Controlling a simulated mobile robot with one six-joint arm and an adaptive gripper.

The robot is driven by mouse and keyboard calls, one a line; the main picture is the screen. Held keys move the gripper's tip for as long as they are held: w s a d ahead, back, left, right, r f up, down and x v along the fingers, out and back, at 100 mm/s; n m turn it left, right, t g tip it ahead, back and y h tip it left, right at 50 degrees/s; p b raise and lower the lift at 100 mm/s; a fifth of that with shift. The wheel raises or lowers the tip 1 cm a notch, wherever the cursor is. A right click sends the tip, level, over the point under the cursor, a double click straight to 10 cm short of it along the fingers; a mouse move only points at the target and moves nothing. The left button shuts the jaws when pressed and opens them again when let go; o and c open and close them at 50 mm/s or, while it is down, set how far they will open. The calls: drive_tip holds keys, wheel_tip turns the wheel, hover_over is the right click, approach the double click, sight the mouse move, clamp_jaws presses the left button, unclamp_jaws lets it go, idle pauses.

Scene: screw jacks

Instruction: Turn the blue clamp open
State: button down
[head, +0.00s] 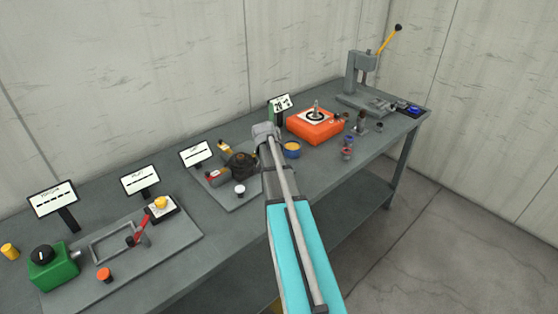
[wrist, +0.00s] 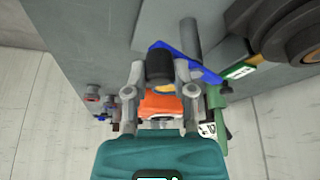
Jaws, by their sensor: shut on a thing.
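My gripper (head: 266,133) is over the middle of the bench in the head view. In the wrist view my gripper (wrist: 160,72) is shut on a black cylindrical knob (wrist: 160,64), one finger on each side. A blue bar (wrist: 188,62), which looks like part of the blue clamp, runs slantwise just behind the knob. Whether the knob joins the blue bar is hidden. A grey rod (wrist: 190,38) rises beside the bar. In the head view a blue round part with a yellow top (head: 291,150) shows just right of my gripper; I cannot tell if it belongs to the clamp.
An orange box (head: 315,125) stands right of my gripper, with several small parts (head: 348,148) near it. A dark round fixture (head: 240,165) and white knob (head: 239,188) are close on the left. A press (head: 360,80) stands at the far right end.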

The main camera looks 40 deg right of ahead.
drive_tip(key=a+m, duration=0.1)
drive_tip(key=m, duration=0.1)
drive_tip(key=w+a+m+g, duration=0.1)
drive_tip(key=m, duration=0.1)
drive_tip(key=shift+m+g, duration=0.3)
idle(0.3)
drive_tip(key=shift+c, duration=2.3)
unclamp_jaws()
drive_tip(key=shift+w, duration=0.1)
drive_tip(key=shift+h, duration=0.3)
